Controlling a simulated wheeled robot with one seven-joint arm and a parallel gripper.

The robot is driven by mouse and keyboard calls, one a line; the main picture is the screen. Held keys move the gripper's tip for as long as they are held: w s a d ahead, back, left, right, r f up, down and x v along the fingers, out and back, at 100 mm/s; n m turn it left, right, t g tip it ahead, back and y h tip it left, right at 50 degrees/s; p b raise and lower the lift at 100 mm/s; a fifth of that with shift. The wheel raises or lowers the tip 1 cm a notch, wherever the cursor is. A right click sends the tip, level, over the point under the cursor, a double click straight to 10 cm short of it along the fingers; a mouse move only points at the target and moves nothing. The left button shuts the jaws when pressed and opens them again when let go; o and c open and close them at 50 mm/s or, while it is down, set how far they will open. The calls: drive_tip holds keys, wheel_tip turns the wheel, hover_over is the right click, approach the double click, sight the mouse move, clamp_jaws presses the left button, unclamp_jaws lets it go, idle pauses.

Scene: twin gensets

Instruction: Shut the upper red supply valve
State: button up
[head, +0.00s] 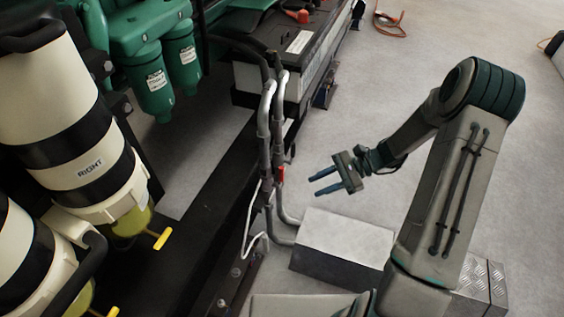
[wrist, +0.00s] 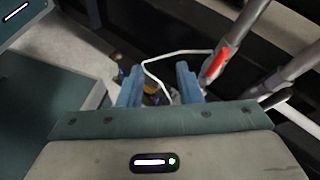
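A small red lever (head: 281,174) sits on the grey supply pipes beside the black engine frame in the head view. In the wrist view the red lever (wrist: 215,65) lies along a grey pipe, just right of my right finger. Only one red lever is clear to me; no second one can be made out. My gripper (head: 314,185) is a short way right of the pipes, fingers pointing at them. In the wrist view my gripper (wrist: 158,72) shows a clear gap between its blue fingers. It is open and not touching the lever.
Grey pipes (head: 264,120) rise along the frame, with a thin white cable (head: 249,225) beside them. A metal box (head: 345,240) stands on the floor below my gripper. Cream filters (head: 70,130) with yellow levers (head: 162,238) are at left.

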sight(281, 179)
drive_tip(key=w+d+f+m+t+y+p, duration=0.2)
drive_tip(key=w+f+m+t+y+p, duration=0.1)
drive_tip(key=w+m+t+y, duration=0.3)
drive_tip(key=shift+m+h, duration=0.5)
drive_tip(key=a, duration=0.4)
drive_tip(key=w+a+b, duration=0.1)
drive_tip(key=a, duration=0.8)
drive_tip(key=shift+w+a+f, duration=0.15)
drive_tip(key=shift+w+f, duration=0.1)
drive_tip(key=shift+w, duration=0.15)
